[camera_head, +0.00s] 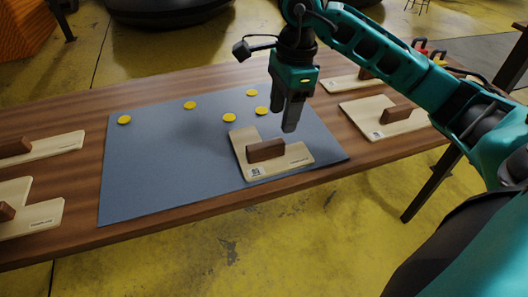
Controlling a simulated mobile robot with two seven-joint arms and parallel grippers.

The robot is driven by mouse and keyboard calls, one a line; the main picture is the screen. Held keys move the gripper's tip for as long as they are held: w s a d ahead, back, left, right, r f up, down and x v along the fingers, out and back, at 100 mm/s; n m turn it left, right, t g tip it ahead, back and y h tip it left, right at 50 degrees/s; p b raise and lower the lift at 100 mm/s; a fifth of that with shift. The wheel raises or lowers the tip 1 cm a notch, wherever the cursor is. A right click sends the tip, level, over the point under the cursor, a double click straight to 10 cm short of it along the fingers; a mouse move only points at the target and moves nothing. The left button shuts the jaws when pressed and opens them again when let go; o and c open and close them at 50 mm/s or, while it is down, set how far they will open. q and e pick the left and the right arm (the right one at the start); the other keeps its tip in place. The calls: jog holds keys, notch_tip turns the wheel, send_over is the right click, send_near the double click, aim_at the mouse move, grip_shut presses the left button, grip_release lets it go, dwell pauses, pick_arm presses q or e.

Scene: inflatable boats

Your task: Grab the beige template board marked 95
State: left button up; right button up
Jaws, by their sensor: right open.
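A beige template board (297,157) with a brown block handle lies on the grey-blue mat near its front right part. It has a small dark mark at its front left corner, too small to read for certain. My right gripper (284,115) points down, open and empty, above the mat by the far right side of this board. It appears apart from the handle. More beige boards lie on the table: one at right (410,124), one at far right (340,84), and two at left (62,145) (45,216). I cannot read a 95 on any. My left gripper is out of view.
The mat (170,165) lies on a brown wooden table (75,225). Several yellow discs (190,105) are spread over its far half. The mat's left front is clear. My right arm covers part of the table's right end.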

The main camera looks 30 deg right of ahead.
aim_at(275, 141)
jog(key=f, duration=0.3)
jog(key=a+f, duration=0.1)
jog(key=f, duration=0.5)
jog(key=shift+w+a+b, duration=0.25)
jog(key=shift+a+b, duration=0.05)
jog(key=shift+b, duration=0.1)
jog(key=shift+r, duration=0.1)
jog(key=shift+c, duration=0.3)
grip_shut()
